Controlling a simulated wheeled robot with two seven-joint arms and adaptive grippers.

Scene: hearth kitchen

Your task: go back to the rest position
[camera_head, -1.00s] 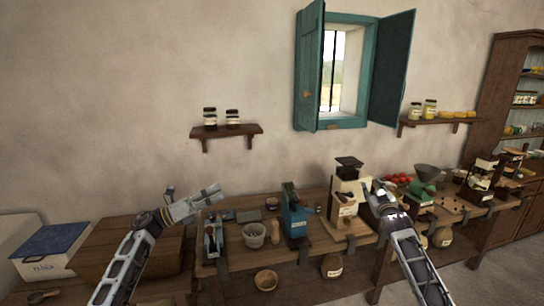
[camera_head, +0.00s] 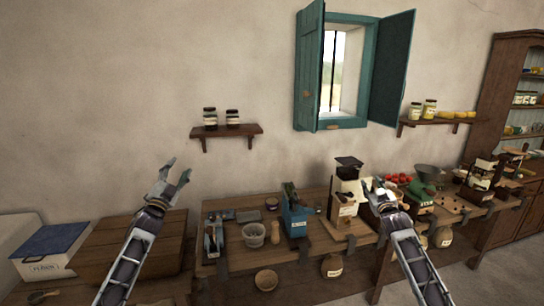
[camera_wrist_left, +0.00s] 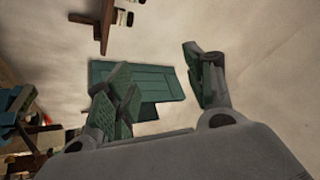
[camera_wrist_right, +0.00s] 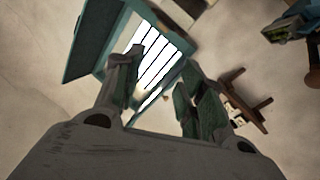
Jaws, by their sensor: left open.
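My left gripper (camera_head: 177,170) is raised above the wooden box at the left of the head view, its fingers pointing up and apart. In the left wrist view its two fingers (camera_wrist_left: 158,85) are spread with nothing between them, with the wall and teal shutter beyond. My right gripper (camera_head: 376,182) is raised in front of the bench, just right of the cream grinder (camera_head: 345,190). In the right wrist view its fingers (camera_wrist_right: 163,82) stand apart and empty, with the barred window (camera_wrist_right: 155,60) behind.
A wooden bench (camera_head: 330,243) holds a blue machine (camera_head: 296,215), a grey bowl (camera_head: 254,235) and a green grinder (camera_head: 420,192). At the left are a wooden box (camera_head: 120,240) and a white bin with a blue lid (camera_head: 50,240). The air above the bench is clear.

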